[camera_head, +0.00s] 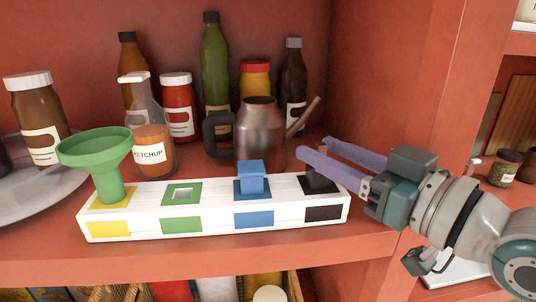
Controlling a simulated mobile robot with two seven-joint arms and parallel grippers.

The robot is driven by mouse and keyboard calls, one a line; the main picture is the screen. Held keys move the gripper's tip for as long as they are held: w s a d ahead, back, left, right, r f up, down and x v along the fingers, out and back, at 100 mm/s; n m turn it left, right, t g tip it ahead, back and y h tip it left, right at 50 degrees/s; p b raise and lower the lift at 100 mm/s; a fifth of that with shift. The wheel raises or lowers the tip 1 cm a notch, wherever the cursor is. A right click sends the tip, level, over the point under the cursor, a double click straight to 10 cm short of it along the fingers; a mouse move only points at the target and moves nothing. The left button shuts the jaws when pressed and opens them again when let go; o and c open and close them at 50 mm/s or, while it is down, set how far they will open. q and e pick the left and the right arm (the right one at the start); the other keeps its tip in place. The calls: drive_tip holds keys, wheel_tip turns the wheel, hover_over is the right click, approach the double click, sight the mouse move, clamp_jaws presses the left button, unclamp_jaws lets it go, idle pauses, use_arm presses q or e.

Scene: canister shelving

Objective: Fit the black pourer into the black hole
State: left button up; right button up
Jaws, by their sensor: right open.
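The white block (140,223) stands on the red shelf, with coloured squares along its top and matching labels on its front. The black pourer (318,178) is at the black square at the block's right end, above the black label (323,213). Its upper part is partly hidden by a purple finger, and I cannot tell how deep it sits. My right gripper (316,147) comes in from the right with its two purple fingers apart, just above and behind the pourer. It appears to hold nothing. My left gripper is not in view.
A green funnel (98,155) stands in the yellow square. The green hole (182,194) is empty, and a blue piece (251,177) stands at the blue square. A metal watering can (260,135) stands close behind the block. Bottles and jars line the back; a plate (40,196) is at left.

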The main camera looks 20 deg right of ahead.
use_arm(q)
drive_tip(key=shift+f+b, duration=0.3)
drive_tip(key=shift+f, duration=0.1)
use_arm(e)
drive_tip(key=v, duration=0.5)
drive_tip(key=shift+s+d, duration=0.1)
drive_tip(key=shift+s, duration=0.2)
